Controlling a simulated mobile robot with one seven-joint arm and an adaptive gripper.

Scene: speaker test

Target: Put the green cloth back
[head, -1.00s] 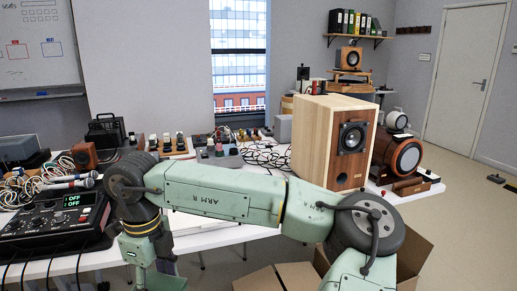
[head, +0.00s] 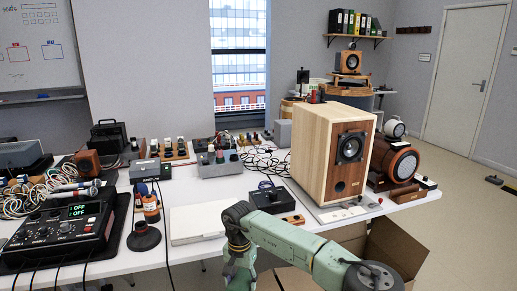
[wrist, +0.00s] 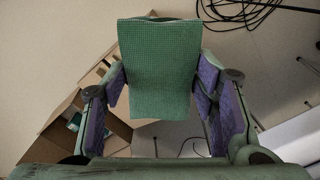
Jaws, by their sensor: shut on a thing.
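The green cloth (wrist: 157,58) is a flat, textured rectangular piece in the wrist view. My gripper (wrist: 162,88) is shut on it, with a purple-padded finger at each side and the cloth extending beyond the fingertips. In the head view only my green arm shows at the bottom; the gripper and cloth are out of sight below the picture.
An open cardboard box (wrist: 62,118) stands on the floor at left in the wrist view; black cable (wrist: 243,12) lies at top. The white table (head: 185,262) carries a wooden speaker (head: 313,150), a mixer (head: 60,232) and a pale flat panel (head: 197,221).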

